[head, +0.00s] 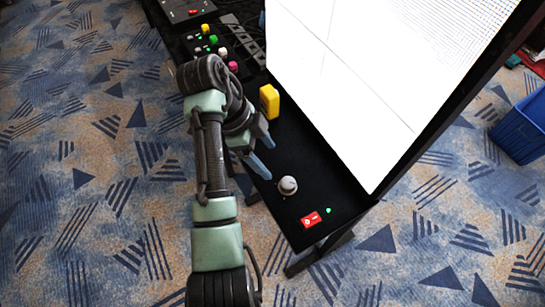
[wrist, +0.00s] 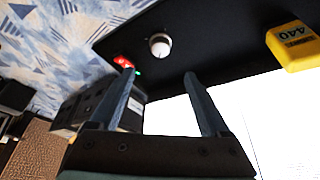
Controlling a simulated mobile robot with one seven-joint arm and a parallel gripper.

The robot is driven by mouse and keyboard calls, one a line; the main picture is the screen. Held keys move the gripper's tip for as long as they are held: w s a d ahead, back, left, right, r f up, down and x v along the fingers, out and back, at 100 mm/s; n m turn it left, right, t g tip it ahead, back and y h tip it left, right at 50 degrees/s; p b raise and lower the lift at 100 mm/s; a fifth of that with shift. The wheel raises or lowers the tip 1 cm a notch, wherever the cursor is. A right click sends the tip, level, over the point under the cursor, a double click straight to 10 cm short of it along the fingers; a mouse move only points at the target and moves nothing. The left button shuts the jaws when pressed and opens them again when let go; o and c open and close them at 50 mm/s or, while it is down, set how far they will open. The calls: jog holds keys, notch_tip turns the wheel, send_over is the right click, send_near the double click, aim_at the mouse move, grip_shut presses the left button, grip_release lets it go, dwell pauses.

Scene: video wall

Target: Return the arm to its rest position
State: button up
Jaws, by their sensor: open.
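My gripper (head: 262,153) is open and empty in the head view, held over the black control shelf (head: 268,193) in front of the video wall. In the wrist view its two fingers (wrist: 162,88) stand apart with nothing between them. A grey-white knob (head: 288,185) is on the shelf just beyond the fingertips; it also shows in the wrist view (wrist: 159,45). My arm runs up from the bottom of the head view and bends over toward the shelf.
A red switch (head: 311,219) with a green light is near the shelf's end. A yellow box (head: 269,101) stands close beside my gripper. Several coloured buttons (head: 213,40) are farther along. The bright screen (head: 345,80) rises at right. A blue crate (head: 522,128) is on the carpet. Carpet at left is clear.

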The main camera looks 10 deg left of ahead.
jog(key=shift+a+r, duration=0.1)
jog(key=shift+r, duration=0.05)
dwell(0.5)
jog(key=w+d+r+n+t+y+b, duration=0.1)
jog(key=w+d+r+n+t+y, duration=0.1)
jog(key=w+r+n+t, duration=0.55)
jog(key=w+d+r+n+t+b, duration=0.15)
jog(key=r+t, duration=0.25)
jog(key=r, duration=0.7)
jog(key=w+r+n+t+p, duration=0.1)
jog(key=w+r+t, duration=0.3)
jog(key=r, duration=0.7)
jog(key=s+d+r+n+t+y+b, duration=0.1)
jog(key=s+d+r+n+t+y, duration=0.1)
jog(key=s+r+n+t, duration=0.5)
jog(key=s+r+t, duration=0.5)
jog(key=s+r, duration=0.8)
jog(key=r, duration=0.4)
jog(key=shift+s+r+n, duration=0.25)
jog(key=shift+n, duration=0.15)
jog(key=shift+b, duration=0.3)
